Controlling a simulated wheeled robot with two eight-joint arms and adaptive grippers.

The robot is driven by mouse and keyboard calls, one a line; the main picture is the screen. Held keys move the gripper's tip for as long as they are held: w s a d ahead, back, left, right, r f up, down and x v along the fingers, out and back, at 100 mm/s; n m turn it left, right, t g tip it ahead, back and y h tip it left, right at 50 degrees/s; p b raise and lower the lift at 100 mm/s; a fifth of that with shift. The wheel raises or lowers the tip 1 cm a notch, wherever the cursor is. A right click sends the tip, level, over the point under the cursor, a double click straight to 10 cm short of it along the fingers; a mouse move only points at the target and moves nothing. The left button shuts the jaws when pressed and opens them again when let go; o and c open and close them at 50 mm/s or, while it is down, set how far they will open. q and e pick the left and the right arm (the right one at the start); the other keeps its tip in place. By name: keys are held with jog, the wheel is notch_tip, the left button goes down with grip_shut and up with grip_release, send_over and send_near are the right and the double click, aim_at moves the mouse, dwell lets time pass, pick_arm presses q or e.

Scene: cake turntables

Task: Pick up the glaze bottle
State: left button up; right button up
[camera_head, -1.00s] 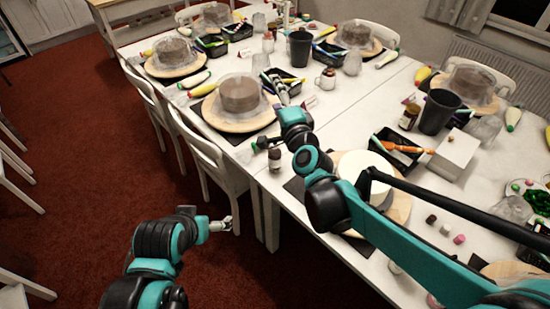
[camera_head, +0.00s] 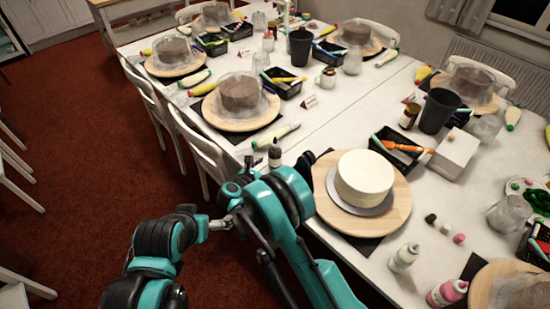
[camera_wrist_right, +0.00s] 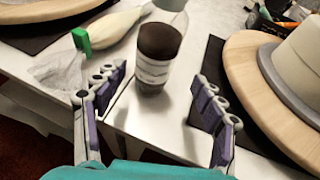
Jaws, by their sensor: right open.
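A small bottle with a dark cap and a pale label (camera_head: 275,156) stands upright at the near edge of the table. In the right wrist view this bottle (camera_wrist_right: 157,60) is ahead, between the two fingers in the picture, with no visible contact. My right gripper (camera_wrist_right: 158,88) is open and empty, its purple-padded fingers on either side of the bottle's lower part. In the head view the right gripper (camera_head: 248,174) is partly hidden by its own wrist, just left of the bottle. My left gripper (camera_head: 221,224) hangs low beside the table; its jaw state is unclear.
A white cake (camera_head: 365,177) on a wooden turntable (camera_head: 398,213) stands right of the bottle. A green-tipped piping bag (camera_wrist_right: 115,27) lies behind it to the left. A chair (camera_head: 212,165) is at left.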

aim_at(275, 159)
jog(key=x, duration=0.2)
jog(key=b+x, duration=0.1)
jog(key=x, duration=0.1)
jog(key=b+x, duration=0.1)
jog(key=x, duration=0.1)
jog(key=shift+w+a, duration=0.3)
jog(key=shift+w, duration=0.05)
jog(key=shift+r, duration=0.1)
jog(key=c, duration=0.9)
